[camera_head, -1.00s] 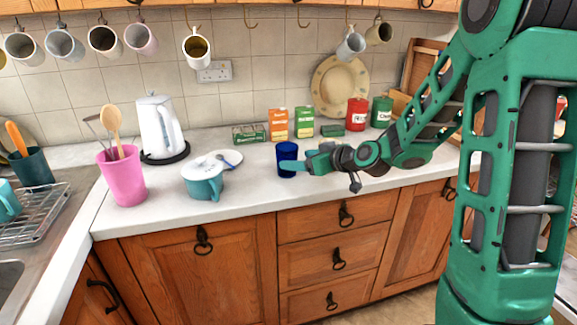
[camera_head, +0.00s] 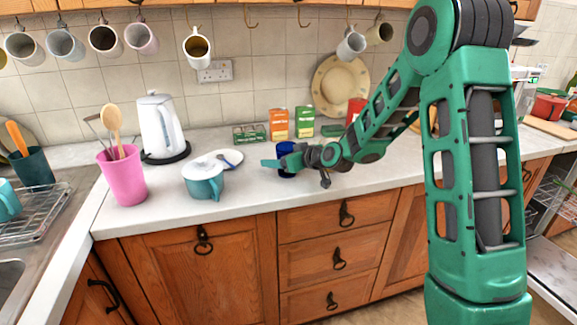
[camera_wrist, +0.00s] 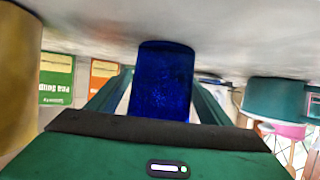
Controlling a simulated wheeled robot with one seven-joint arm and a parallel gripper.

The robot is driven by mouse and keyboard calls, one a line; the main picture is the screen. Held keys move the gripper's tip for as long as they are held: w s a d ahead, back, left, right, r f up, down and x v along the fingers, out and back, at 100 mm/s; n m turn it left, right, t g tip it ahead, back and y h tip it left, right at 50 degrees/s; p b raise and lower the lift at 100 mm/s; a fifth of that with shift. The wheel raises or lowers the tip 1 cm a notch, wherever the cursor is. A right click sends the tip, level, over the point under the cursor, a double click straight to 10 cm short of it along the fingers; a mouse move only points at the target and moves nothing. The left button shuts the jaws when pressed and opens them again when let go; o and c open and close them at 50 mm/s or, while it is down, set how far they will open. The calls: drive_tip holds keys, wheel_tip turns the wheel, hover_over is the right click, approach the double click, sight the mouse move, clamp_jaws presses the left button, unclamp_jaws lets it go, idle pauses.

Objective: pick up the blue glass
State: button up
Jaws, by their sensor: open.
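The blue glass (camera_head: 286,147) stands on the white worktop (camera_head: 330,178), partly hidden behind my gripper in the head view. My gripper (camera_head: 278,160) is level and low over the worktop, pointing left, with its fingers at the glass. In the wrist view the blue glass (camera_wrist: 162,82) is in the middle, upside down in the picture, between the two green fingers of my gripper (camera_wrist: 160,95). The jaws are open, with a finger on either side of the glass. I cannot tell whether either finger touches it.
A pink utensil holder (camera_head: 122,178) and a white kettle (camera_head: 160,128) are farther left.

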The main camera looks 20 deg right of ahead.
sight(280, 146)
drive_tip(key=c, duration=1.3)
drive_tip(key=shift+r, duration=0.15)
drive_tip(key=shift+r, duration=0.95)
drive_tip(key=shift+s+a+r, duration=0.1)
drive_tip(key=shift+r, duration=0.5)
drive_tip(key=shift+s+a+r, duration=0.1)
drive_tip(key=shift+r, duration=0.45)
drive_tip(key=shift+s+a+r, duration=1.1)
drive_tip(key=shift+s+a, duration=0.15)
drive_tip(key=shift+a, duration=0.1)
drive_tip(key=shift+s+a+r, duration=1.05)
drive_tip(key=shift+s+a, duration=0.2)
drive_tip(key=shift+a, duration=0.05)
drive_tip(key=shift+s+a+r, duration=1.1)
drive_tip(key=shift+s+a, duration=0.15)
drive_tip(key=shift+a, duration=0.1)
